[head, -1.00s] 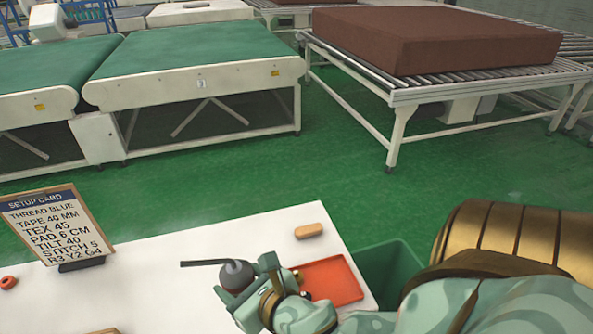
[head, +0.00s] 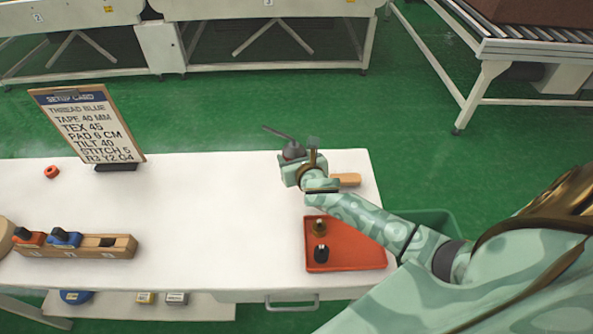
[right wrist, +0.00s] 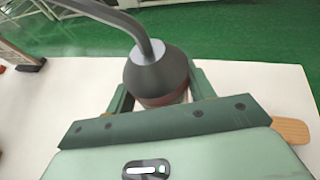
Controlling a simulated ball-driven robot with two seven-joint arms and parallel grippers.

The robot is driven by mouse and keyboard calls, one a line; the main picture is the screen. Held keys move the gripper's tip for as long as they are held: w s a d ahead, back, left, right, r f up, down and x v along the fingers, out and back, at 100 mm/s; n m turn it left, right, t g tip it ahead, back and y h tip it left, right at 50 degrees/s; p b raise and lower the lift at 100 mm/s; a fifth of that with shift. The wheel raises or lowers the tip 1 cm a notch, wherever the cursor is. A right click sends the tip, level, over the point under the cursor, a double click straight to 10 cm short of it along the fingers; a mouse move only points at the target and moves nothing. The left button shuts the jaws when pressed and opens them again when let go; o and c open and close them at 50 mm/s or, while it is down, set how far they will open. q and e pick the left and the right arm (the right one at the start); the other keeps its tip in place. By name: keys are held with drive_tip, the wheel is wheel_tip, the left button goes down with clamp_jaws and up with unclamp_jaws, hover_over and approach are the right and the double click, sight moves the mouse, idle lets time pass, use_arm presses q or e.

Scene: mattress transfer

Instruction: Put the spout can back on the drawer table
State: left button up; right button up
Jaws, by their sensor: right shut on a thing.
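The spout can (head: 293,150) is dark grey with a long thin bent spout pointing to the upper left. My right gripper (head: 299,166) is shut on it, near the far edge of the white drawer table (head: 200,210). In the right wrist view the can (right wrist: 157,72) sits between the two fingers of my gripper (right wrist: 158,98), its spout reaching to the upper left. Its lower part is hidden by the gripper, so I cannot tell whether it touches the table top. My left gripper is not in view.
A wooden block (head: 345,180) lies beside my right gripper. An orange tray (head: 345,258) holds two small items. A setup card (head: 88,125) stands at the back left. A wooden rack (head: 95,246) holds colored items, front left. A green bin (head: 430,225) stands off the right end.

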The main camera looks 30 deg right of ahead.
drive_tip(key=shift+w+d+f, duration=0.25)
drive_tip(key=shift+d+f, duration=0.2)
drive_tip(key=shift+f, duration=0.2)
drive_tip(key=f+b, duration=0.2)
drive_tip(key=f, duration=0.1)
drive_tip(key=f+b, duration=0.1)
drive_tip(key=shift+w+d+f, duration=0.1)
drive_tip(key=shift+d+f, duration=0.05)
drive_tip(key=shift+d, duration=0.15)
drive_tip(key=shift+r, duration=0.25)
drive_tip(key=o, duration=0.8)
drive_tip(key=shift+f, duration=0.2)
drive_tip(key=o, duration=0.4)
drive_tip(key=shift+r, duration=0.1)
